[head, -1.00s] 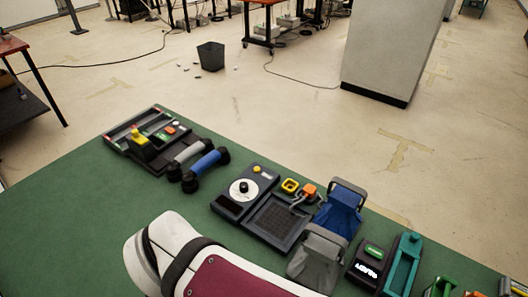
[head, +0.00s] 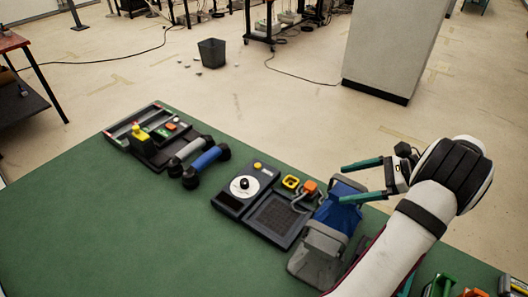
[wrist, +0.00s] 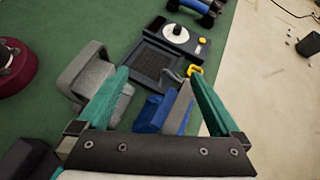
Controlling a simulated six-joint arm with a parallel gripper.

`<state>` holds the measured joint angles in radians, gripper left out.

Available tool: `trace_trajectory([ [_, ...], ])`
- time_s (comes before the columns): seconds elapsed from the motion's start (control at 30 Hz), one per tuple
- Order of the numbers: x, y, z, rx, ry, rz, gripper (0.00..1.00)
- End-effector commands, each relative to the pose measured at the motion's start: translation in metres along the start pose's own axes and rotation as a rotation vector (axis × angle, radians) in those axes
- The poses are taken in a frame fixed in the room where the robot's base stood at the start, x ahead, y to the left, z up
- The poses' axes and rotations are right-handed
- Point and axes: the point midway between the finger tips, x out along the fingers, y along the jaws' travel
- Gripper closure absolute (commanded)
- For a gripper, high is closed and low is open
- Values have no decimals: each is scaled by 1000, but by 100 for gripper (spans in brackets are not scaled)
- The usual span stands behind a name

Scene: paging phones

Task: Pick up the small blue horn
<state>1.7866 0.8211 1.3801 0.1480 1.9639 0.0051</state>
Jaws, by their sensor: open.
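The blue horn (head: 336,214) has a grey bracket and lies on the green table, at the right of the row of things in the head view. In the wrist view the blue horn (wrist: 150,114) shows between my two teal fingers. My gripper (head: 341,184) is open, with its fingers reaching left above the blue horn. The lower finger overlaps the horn in the head view, and I cannot tell whether it touches. My gripper also shows in the wrist view (wrist: 160,78), with nothing held.
A grey horn (head: 316,256) sits right beside the blue one. A dark console with a white dial (head: 244,188) is to the left, with a yellow-rimmed piece (head: 290,182) by it. Blue (head: 205,161) and grey handsets lie farther left. The table's left front is clear.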

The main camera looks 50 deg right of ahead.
Motion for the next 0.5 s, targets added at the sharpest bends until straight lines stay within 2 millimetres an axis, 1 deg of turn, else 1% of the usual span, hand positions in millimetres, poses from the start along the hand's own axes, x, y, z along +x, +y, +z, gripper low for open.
trace_trajectory([
  [0.03,-29,3,-37,81,-38,-98,0],
  [0.1,-59,11,-75,171,-93,-207,0],
  [0.2,-83,24,-108,254,-152,-305,0],
  [0.23,-85,26,-113,266,-162,-320,0],
  [0.27,-84,27,-115,272,-168,-328,0],
  [0.33,-72,22,-114,277,-172,-331,0],
  [0.5,-24,5,-108,275,-170,-326,0],
])
